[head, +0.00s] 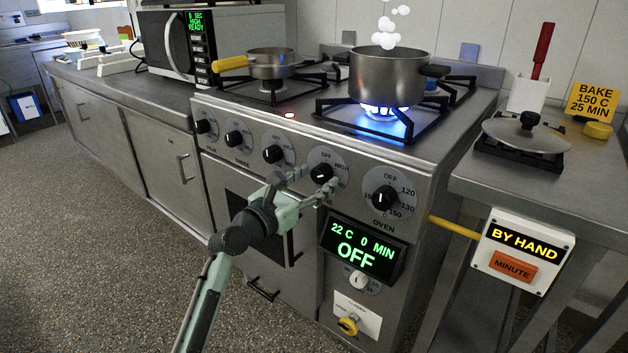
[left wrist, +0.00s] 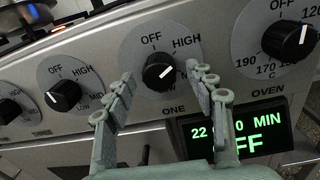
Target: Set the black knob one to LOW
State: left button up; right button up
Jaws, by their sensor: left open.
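The black knob one (head: 321,172) is on the stove's front panel, on a round grey dial marked OFF at the top and HIGH at upper right. It also shows in the left wrist view (left wrist: 158,71), above the label ONE. Its white line there slants to the upper right, roughly toward HIGH. In the left wrist view the fingers (left wrist: 161,77) stand apart, with gaps to the knob. My right gripper is not in view.
A steaming pot (head: 388,78) stands over a blue flame. The oven knob (head: 384,198) is close on the right, another black knob (head: 273,154) on the left. The green display (head: 360,247) is just below. A BY HAND box (head: 522,252) hangs at right.

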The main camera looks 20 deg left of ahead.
pick_arm(q)
jog(key=shift+c, duration=0.7)
jog(key=c, duration=1)
